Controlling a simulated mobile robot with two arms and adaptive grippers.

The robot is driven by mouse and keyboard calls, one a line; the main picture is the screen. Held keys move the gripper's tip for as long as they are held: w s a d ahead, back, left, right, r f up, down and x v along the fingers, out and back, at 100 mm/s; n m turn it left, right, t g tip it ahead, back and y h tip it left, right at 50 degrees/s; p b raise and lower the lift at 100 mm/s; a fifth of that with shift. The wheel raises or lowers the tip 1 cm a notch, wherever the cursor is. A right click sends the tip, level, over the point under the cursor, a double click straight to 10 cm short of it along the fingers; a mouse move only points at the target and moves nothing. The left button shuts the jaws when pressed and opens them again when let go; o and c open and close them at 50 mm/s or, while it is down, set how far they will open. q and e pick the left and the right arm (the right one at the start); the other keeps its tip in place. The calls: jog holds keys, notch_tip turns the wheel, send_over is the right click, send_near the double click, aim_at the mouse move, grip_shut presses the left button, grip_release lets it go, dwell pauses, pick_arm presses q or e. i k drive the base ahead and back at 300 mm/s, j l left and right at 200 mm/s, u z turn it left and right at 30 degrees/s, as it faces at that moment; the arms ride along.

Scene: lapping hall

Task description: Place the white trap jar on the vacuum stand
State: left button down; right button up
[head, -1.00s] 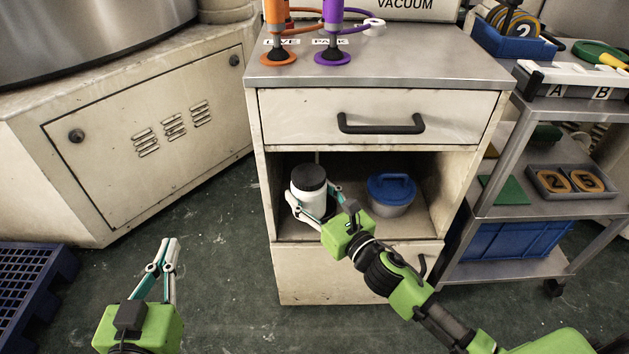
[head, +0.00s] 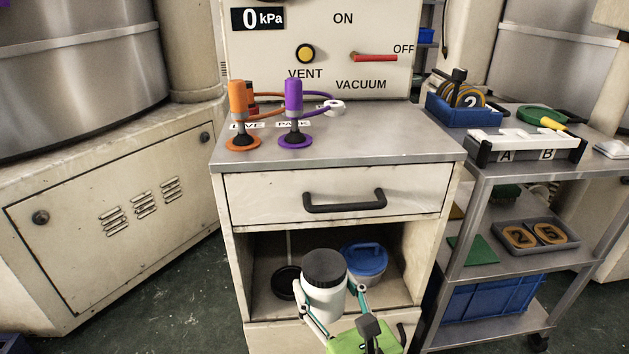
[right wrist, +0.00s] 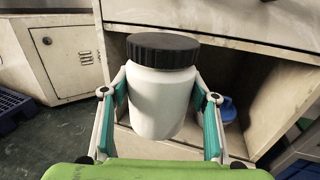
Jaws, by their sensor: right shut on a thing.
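The white trap jar (head: 323,292) has a black ribbed lid. My right gripper (head: 331,318) is shut on it and holds it upright in front of the stand's open shelf bay. In the right wrist view the jar (right wrist: 162,100) sits between the two fingers of my right gripper (right wrist: 161,112). The vacuum stand (head: 345,150) has a grey metal top with an orange suction cup tool (head: 238,105) and a purple one (head: 293,105) at its left. The front right of the top is bare. My left gripper is not in view.
The bay holds a blue-lidded tub (head: 364,260) and a black ring-like dish (head: 286,282). A closed drawer (head: 340,195) lies above the bay. A small white ring-shaped piece (head: 334,107) and hoses lie at the top's back. A cart (head: 500,195) stands close on the right.

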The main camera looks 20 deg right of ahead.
aim_at(383, 132)
jog(key=k+l+u, duration=0.1)
jog(key=l, duration=0.3)
jog(key=k+l+u, duration=0.1)
jog(key=l, duration=0.3)
jog(key=k+l+u, duration=0.1)
jog(key=l, duration=0.25)
jog(key=k+l+u, duration=0.1)
jog(key=l, duration=0.3)
jog(key=k+l+u, duration=0.1)
jog(key=l, duration=0.25)
jog(key=k, duration=0.1)
